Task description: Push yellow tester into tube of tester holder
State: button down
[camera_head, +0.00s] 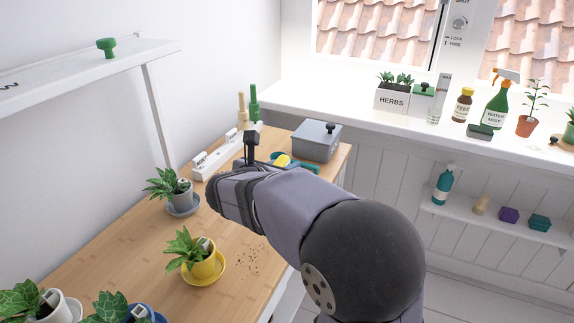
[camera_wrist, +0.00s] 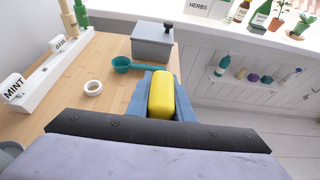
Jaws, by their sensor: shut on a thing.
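The yellow tester (camera_wrist: 161,94) is held between the blue fingers of my gripper (camera_wrist: 161,103) in the wrist view. Its rounded end points away from my wrist. Only a bit of yellow (camera_head: 283,160) shows past my arm in the head view, where the fingers are mostly hidden. The tester holder appears to be the long white rack (camera_wrist: 46,79) on the desk to the left, with MINT and BASIL labels; it also shows in the head view (camera_head: 216,158). A beige tester (camera_head: 242,107) and a green tester (camera_head: 254,104) stand upright at its far end. My gripper is apart from the rack.
A grey lidded box (camera_head: 316,141) stands beyond my gripper. A teal scoop (camera_wrist: 122,65) and a white ring (camera_wrist: 93,88) lie on the desk. Potted plants, one in a yellow pot (camera_head: 205,266), stand at the left and front. A white shelf (camera_head: 100,66) overhangs the left side.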

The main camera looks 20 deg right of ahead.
jog(key=shift+f+b, duration=0.8)
jog(key=shift+f, duration=0.5)
jog(key=shift+f+b, duration=1.45)
jog(key=shift+f, duration=0.65)
dwell(1.2)
jog(key=c, duration=1.5)
grip_release()
jog(key=shift+a+r, duration=0.1)
jog(key=shift+p+v, duration=0.55)
jog(key=shift+v, duration=3.05)
jog(key=shift+r, duration=0.1)
